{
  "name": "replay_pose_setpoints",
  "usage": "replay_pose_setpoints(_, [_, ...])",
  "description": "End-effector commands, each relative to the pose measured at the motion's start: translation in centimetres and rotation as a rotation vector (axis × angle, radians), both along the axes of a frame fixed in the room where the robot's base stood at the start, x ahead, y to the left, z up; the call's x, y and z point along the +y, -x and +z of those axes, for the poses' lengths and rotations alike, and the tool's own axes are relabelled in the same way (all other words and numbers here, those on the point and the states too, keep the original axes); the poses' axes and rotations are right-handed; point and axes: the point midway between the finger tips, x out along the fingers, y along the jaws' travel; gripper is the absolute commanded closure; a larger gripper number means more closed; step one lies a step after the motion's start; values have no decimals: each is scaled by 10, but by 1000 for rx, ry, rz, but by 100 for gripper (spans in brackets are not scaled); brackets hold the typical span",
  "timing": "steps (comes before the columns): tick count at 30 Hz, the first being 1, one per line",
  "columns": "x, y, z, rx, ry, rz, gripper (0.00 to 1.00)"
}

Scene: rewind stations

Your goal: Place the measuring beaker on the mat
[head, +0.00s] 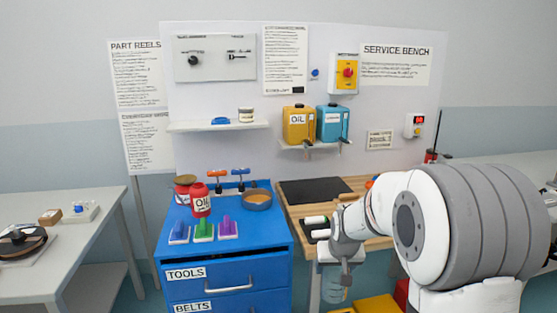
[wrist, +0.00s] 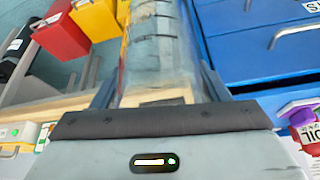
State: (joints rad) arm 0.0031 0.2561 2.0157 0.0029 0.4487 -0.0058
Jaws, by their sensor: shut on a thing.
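The measuring beaker (head: 335,289) is clear, with dark graduation lines. My gripper (head: 340,268) is shut on it and holds it in front of the bench, beside the blue cabinet and below the bench top. In the wrist view the beaker (wrist: 158,50) fills the space between the two fingers of my gripper (wrist: 160,82). A black mat (head: 314,190) lies flat on the wooden bench top, behind my gripper and to its left. The part of the mat in view is bare.
A blue cabinet (head: 228,262) stands left of my gripper, bearing a red oil bottle (head: 201,201), brushes and a round pan (head: 257,199). Yellow (head: 377,304) and red bins stand low by the bench. Oil and blue canisters (head: 333,122) sit on a shelf above the mat.

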Motion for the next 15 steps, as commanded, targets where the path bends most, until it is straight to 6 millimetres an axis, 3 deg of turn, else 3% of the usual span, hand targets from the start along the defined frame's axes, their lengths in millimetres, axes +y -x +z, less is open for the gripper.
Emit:
replay_pose_setpoints(6, [1, 12, -70, 9, 0, 1, 55])
replay_pose_setpoints(15, [1, 40, -129, 8, 0, 0, 55])
